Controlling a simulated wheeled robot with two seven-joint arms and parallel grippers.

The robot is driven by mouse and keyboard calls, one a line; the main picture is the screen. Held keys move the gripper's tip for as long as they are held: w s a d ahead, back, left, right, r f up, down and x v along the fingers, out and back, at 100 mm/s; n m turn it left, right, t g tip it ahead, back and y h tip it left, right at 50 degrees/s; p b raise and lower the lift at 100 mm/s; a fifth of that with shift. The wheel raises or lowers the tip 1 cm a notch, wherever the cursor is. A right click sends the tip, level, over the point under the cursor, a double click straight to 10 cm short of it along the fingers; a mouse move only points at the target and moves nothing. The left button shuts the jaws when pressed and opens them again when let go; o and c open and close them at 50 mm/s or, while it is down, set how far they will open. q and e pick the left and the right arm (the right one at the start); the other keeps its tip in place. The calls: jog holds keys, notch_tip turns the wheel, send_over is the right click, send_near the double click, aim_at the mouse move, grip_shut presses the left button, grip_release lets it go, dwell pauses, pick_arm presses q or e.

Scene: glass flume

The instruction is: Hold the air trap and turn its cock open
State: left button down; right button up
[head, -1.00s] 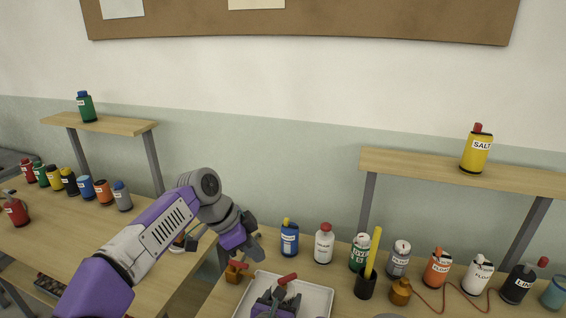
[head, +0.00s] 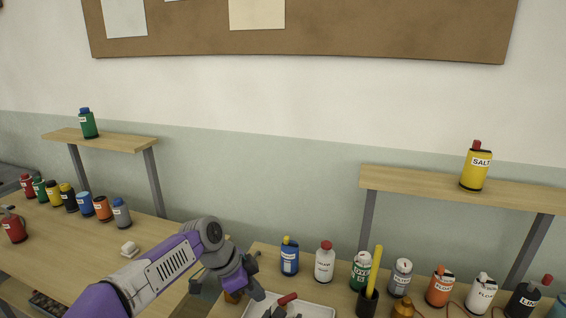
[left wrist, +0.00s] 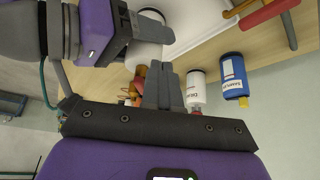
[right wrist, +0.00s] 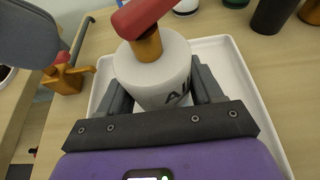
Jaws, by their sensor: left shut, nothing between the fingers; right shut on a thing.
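The air trap (right wrist: 165,75) is a white cylinder with dark lettering, upright over the white tray in the right wrist view. Its brass cock with a red handle (right wrist: 142,15) sits on top, cut off by the frame edge. In the head view, the red handle (head: 287,298) shows at the bottom edge. My right gripper (right wrist: 165,92) is shut on the trap's body, a finger on each side. My left gripper (head: 254,286) is shut and empty, left of the red handle and apart from it. Its closed fingers (left wrist: 165,78) show in the left wrist view.
A second brass cock with red handle (right wrist: 65,78) stands left of the tray (right wrist: 235,65). A blue bottle (head: 289,258), a white bottle (head: 325,264) and several cans line the table behind. A raised shelf (head: 420,183) holds a yellow salt can (head: 475,170).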

pick_arm(q)
jog(key=shift+s+d, duration=0.15)
jog(key=shift+d, duration=0.45)
dwell(0.7)
jog(key=shift+s+a, duration=0.1)
jog(key=shift+s, duration=0.3)
dwell(0.3)
jog(key=shift+s, duration=0.25)
jog(key=shift+s+d, duration=0.3)
jog(key=shift+s, duration=0.5)
jog(key=shift+s+d, duration=0.1)
jog(key=shift+s, duration=0.1)
notch_tip(320, 180, up, 6)
jog(key=shift+s+a, duration=0.2)
jog(key=shift+a, duration=0.15)
dwell(0.6)
